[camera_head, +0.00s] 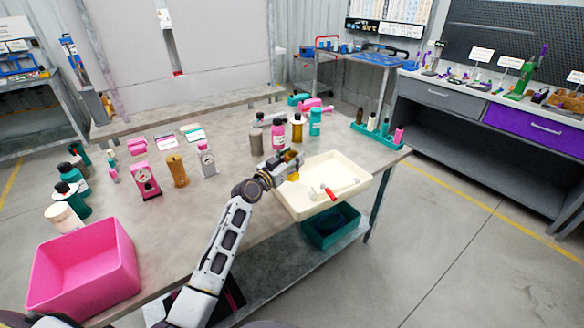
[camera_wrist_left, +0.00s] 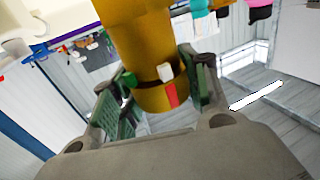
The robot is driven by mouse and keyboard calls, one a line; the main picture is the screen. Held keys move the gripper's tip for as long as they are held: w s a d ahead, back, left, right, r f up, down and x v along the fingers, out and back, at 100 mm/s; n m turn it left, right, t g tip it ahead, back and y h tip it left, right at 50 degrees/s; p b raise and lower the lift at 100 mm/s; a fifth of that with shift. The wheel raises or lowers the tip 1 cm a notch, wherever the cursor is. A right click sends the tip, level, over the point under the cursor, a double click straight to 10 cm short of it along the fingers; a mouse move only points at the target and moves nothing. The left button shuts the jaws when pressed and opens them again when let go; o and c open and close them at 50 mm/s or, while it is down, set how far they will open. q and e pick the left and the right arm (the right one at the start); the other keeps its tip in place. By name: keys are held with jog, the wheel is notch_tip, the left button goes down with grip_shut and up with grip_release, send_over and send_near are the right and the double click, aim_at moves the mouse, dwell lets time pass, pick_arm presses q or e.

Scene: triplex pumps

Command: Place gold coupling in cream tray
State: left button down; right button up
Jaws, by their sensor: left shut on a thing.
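The gold coupling (camera_wrist_left: 150,60) is a gold cylinder with a wider collar, held between the fingers of my left gripper (camera_wrist_left: 152,92) in the left wrist view. In the head view my left gripper (camera_head: 290,163) is shut on the gold coupling, at the left rim of the cream tray; the coupling is small and partly hidden there. The cream tray (camera_head: 352,166) sits at the table's right front corner and holds a red-tipped item (camera_head: 328,193) and a pale item. My right gripper is not in view.
Pink, gold and teal bottles (camera_head: 315,122) stand just behind the tray. A teal rack (camera_head: 376,136) with small bottles is behind it to the right. A pink bin (camera_head: 84,268) stands at the front left. The table's middle (camera_head: 225,190) has free room.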

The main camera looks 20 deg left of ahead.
aim_at(295, 176)
pick_arm(q)
jog(key=shift+f, duration=0.3)
jog(key=shift+f+b, duration=0.5)
jog(key=shift+f, duration=1.1)
jog(key=c, duration=1.1)
grip_release()
jog(key=o, duration=0.3)
jog(key=shift+o, duration=0.2)
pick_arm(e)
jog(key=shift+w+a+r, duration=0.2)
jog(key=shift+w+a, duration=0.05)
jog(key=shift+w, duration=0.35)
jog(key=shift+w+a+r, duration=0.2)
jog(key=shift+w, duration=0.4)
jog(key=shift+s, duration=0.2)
